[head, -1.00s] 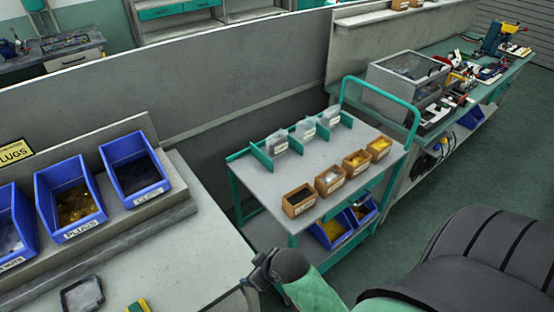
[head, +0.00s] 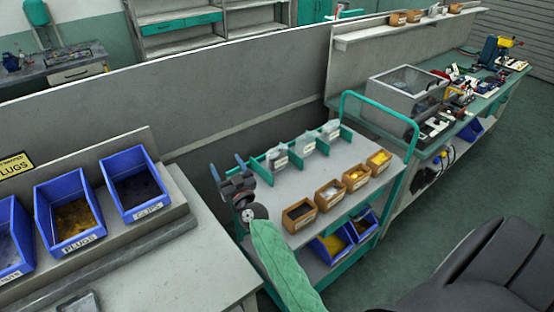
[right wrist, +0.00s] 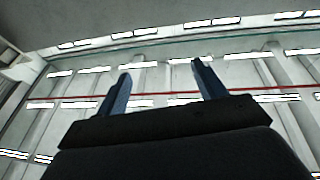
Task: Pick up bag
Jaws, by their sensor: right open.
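Several clear bags with white labels stand in a row between teal dividers along the back of the cart's top shelf in the head view. The nearest bag (head: 277,158) is at the left, the middle bag (head: 304,145) beside it, and another bag (head: 330,130) farther right. My right gripper (head: 227,167) is at the cart's near left end, left of the nearest bag and apart from it. Its blue fingers point up, open and empty. In the right wrist view the open fingers (right wrist: 160,80) face the ceiling, with nothing between them. My left gripper is out of view.
The grey cart (head: 290,186) has a teal frame and handle. Small brown bins (head: 328,195) line its front edge, with blue bins (head: 330,246) below. Blue labelled bins (head: 70,215) stand on the left bench. A clear box (head: 405,93) stands on the bench behind.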

